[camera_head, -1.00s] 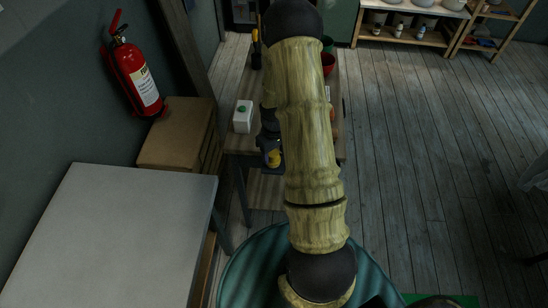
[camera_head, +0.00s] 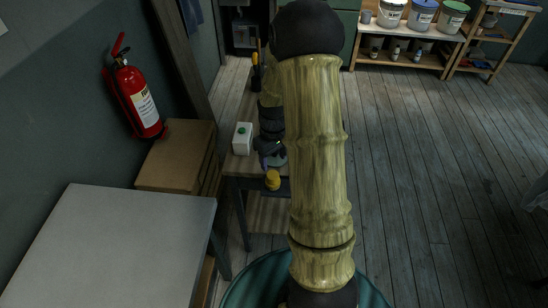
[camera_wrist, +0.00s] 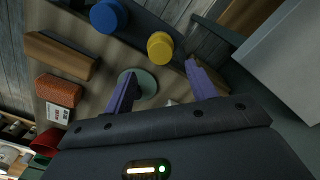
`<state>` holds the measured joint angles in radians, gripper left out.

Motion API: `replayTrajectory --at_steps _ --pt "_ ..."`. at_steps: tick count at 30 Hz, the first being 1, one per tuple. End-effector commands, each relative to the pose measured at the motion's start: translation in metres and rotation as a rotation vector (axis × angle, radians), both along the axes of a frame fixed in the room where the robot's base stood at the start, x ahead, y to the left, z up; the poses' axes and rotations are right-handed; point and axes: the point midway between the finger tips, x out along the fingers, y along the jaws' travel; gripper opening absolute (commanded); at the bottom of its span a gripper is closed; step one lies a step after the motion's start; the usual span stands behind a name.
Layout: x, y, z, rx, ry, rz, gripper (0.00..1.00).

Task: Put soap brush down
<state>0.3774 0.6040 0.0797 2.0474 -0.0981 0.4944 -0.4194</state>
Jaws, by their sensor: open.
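My gripper (camera_wrist: 158,80) is open, with its two purple fingers apart, above the wooden workbench. In the head view my gripper (camera_head: 272,160) is at the bench's near end, partly hidden by my arm. A pale grey-green round thing (camera_wrist: 148,84) lies on the bench between and beyond the fingers in the wrist view. I cannot tell whether it is the soap brush. No brush shape shows clearly. A yellow round knob (camera_wrist: 160,47) and a blue round knob (camera_wrist: 108,16) sit on a dark strip along the bench edge. The yellow knob also shows in the head view (camera_head: 273,181).
A wooden block (camera_wrist: 60,55), an orange brick (camera_wrist: 58,90) and a red bowl (camera_wrist: 47,141) lie on the bench. A pale table (camera_head: 115,245) and brown box (camera_head: 176,155) stand at the left.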

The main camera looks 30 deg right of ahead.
Motion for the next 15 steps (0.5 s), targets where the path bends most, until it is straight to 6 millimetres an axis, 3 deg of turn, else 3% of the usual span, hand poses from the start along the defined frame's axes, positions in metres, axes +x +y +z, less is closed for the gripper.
replayTrajectory --at_steps 8,11,15 --pt "-0.001 0.003 0.003 -0.002 -0.005 -0.003 0.57" --pt "-0.006 0.016 0.016 -0.008 -0.020 -0.011 0.57" --pt "-0.023 0.049 0.046 -0.019 -0.067 -0.038 0.57"
